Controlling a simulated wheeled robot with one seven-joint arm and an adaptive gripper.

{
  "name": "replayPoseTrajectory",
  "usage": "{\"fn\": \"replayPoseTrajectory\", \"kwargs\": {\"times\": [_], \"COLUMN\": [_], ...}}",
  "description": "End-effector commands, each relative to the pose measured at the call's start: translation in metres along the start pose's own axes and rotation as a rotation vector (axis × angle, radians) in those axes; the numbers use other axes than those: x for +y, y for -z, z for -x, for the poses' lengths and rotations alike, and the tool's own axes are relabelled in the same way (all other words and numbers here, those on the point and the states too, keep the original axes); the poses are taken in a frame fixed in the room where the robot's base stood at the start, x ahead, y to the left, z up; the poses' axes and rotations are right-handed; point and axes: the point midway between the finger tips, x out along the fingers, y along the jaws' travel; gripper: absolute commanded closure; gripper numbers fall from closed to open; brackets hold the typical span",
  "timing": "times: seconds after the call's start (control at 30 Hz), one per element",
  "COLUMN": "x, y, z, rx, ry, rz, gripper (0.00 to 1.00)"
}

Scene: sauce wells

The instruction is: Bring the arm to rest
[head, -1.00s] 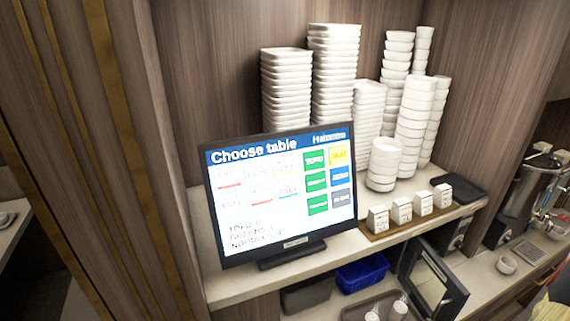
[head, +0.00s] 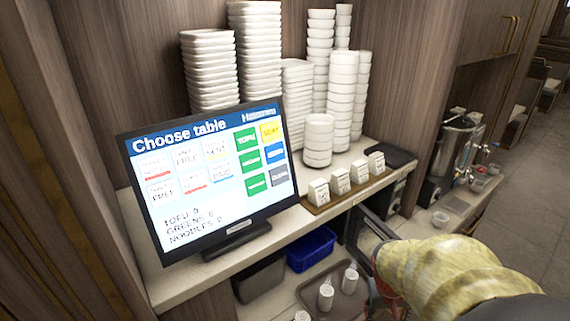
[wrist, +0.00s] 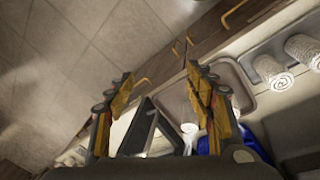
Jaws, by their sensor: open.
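My arm, in a yellowish sleeve (head: 445,270), reaches in from the lower right of the head view. Its far end is at the shelf's front edge, and the gripper is hard to make out there. In the wrist view my gripper (wrist: 158,78) has its two yellow and dark fingers wide apart. Nothing is held between them. A dark-framed panel (wrist: 140,128) shows beyond and between the fingers; I cannot tell its distance.
A touch screen (head: 212,180) reading "Choose table" stands on the counter (head: 275,228). Stacked white bowls (head: 318,140) and small white boxes (head: 340,180) stand behind and right. Open floor (head: 525,160) lies right.

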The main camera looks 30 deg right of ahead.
Motion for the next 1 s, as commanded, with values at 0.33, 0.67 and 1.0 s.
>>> {"fn": "replayPoseTrajectory", "kwargs": {"times": [0.33, 0.67, 1.0], "x": [-0.132, -0.213, -0.236], "y": [-0.025, -0.053, -0.069], "z": [0.096, 0.168, 0.178], "rx": [0.126, 0.377, 0.417], "ry": [0.188, 0.34, 0.38], "rz": [0.178, 0.438, 0.544], "gripper": [0.46, 0.46, 0.46]}}
